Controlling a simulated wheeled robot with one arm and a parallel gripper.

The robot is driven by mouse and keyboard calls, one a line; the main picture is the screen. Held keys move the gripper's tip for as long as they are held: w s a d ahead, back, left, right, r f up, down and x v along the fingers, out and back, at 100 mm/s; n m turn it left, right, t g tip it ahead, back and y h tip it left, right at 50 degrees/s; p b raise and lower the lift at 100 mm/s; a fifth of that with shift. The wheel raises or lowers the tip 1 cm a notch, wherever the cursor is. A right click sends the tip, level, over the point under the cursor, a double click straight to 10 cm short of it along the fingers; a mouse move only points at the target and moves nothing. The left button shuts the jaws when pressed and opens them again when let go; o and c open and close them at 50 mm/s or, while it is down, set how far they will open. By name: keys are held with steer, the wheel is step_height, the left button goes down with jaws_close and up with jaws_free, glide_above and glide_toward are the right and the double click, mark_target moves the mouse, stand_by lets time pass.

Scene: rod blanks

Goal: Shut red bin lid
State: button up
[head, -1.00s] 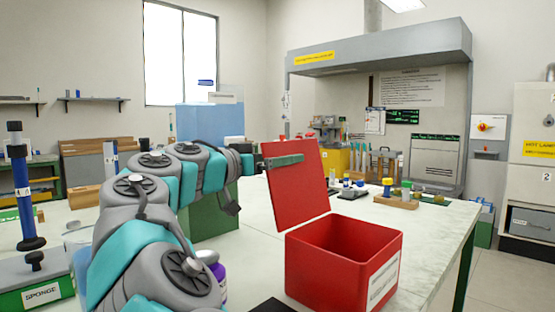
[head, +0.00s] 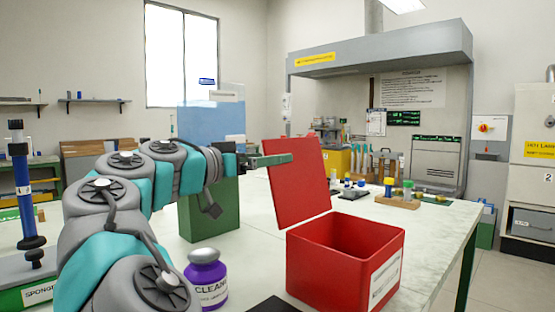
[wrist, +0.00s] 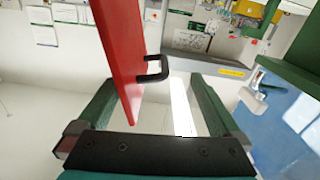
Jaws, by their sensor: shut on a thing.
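The red bin (head: 345,268) stands on the white bench. Its lid (head: 298,185) is raised, leaning back over the bin's far left edge, and the bin is open. In the wrist view the lid (wrist: 118,45) is a red panel with a black handle (wrist: 155,70) on one face. My gripper (head: 275,160) is at the lid's upper left edge. In the wrist view my gripper (wrist: 155,115) has its green fingers on either side of the lid's edge. Finger contact with the lid is hard to make out.
A purple-labelled cleaner bottle (head: 206,278) stands left of the bin, near my arm. A green block (head: 208,210) is behind my arm. A wooden rack (head: 398,200) with coloured caps stands at the right. The bench right of the bin is clear.

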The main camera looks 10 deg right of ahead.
steer(key=shift+t, duration=0.3)
steer(key=shift+w+a+b+v, duration=0.1)
steer(key=shift+w+v, duration=0.05)
steer(key=shift+v, duration=0.75)
steer(key=shift+w+a+b+v, duration=0.1)
steer(key=shift+v, duration=0.8)
steer(key=shift+w+a+b+v, duration=0.1)
steer(key=shift+w+v, duration=0.05)
steer(key=shift+v, duration=0.75)
steer(key=shift+f, duration=0.15)
steer(key=shift+s+a, duration=0.3)
steer(key=shift+a, duration=0.1)
steer(key=shift+s+a+b, duration=0.2)
steer(key=shift+a+b, duration=0.15)
steer(key=shift+a, duration=0.3)
steer(key=c, duration=0.5)
steer(key=shift+o, duration=0.2)
steer(key=v, duration=0.5)
steer(key=shift+s+d+r, duration=0.2)
steer(key=shift+s+r, duration=0.05)
steer(key=shift+s, duration=0.15)
steer(key=shift+s, duration=0.1)
